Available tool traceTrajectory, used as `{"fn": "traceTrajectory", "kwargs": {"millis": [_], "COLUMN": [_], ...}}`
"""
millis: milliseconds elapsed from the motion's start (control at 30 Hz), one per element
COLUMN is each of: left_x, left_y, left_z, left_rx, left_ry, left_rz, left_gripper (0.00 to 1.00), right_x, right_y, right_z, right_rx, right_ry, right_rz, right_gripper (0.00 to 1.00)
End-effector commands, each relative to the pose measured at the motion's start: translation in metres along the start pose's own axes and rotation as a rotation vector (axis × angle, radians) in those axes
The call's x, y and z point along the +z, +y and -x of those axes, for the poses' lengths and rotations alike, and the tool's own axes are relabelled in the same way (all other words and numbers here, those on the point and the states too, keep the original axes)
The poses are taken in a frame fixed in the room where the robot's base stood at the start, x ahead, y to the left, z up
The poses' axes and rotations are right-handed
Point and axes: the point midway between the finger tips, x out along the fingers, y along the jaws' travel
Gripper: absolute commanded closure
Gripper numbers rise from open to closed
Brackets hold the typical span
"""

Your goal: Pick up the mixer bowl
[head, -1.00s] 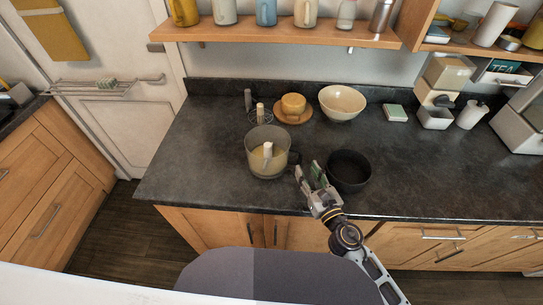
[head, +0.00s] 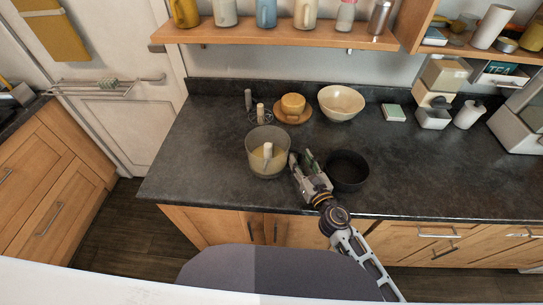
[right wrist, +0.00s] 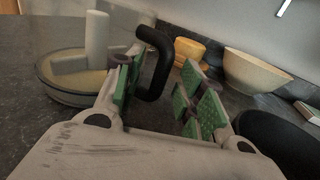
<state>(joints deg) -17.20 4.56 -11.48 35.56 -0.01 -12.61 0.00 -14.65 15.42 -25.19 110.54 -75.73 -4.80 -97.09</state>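The mixer bowl (head: 266,158) is a clear round bowl with a pale post in its middle and yellowish contents. It stands upright on the dark counter, left of my right gripper. In the right wrist view the bowl (right wrist: 62,88) is at the left, and its black handle (right wrist: 157,62) stands out toward the gap between my fingers. My right gripper (head: 302,159) is open, with its green-padded fingertips beside the bowl's right side; it also shows in the right wrist view (right wrist: 160,88). Whether the pads touch the handle cannot be told. My left gripper is not in view.
A black bowl (head: 348,171) stands close to the right of my gripper. Behind are a cream bowl (head: 341,102), a yellow cake-like item (head: 293,104) on a wooden plate and a whisk-like attachment (head: 260,114). A shelf (head: 275,33) with cups hangs above.

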Motion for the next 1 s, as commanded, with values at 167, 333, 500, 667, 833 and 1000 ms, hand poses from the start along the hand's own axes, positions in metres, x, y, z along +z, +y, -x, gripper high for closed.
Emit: {"fn": "traceTrajectory", "kwargs": {"millis": [167, 333, 500, 667, 833, 1000], "left_x": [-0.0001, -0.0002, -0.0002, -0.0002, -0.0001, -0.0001], "left_y": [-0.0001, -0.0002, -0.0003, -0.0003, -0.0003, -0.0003], "left_z": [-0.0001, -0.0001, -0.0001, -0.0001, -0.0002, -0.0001], "left_rx": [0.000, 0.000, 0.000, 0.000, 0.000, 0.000], "left_ry": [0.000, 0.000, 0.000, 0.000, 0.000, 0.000], "left_rz": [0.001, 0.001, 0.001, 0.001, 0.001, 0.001], "left_gripper": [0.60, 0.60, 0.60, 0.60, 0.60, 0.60], "right_x": [0.0000, 0.0000, -0.0004, -0.0011, 0.0005, -0.0002], "right_y": [-0.0001, -0.0002, -0.0002, 0.0001, 0.0004, 0.0007], "right_z": [0.0002, 0.0003, 0.0003, 0.0005, 0.0001, 0.0003], "right_rx": [0.000, 0.000, 0.000, 0.000, 0.001, 0.001], "right_ry": [0.000, 0.000, 0.001, 0.002, -0.001, 0.000], "right_rz": [0.000, 0.000, 0.001, 0.000, -0.002, -0.002], "right_gripper": [0.61, 0.80, 1.00, 1.00, 1.00, 1.00]}}
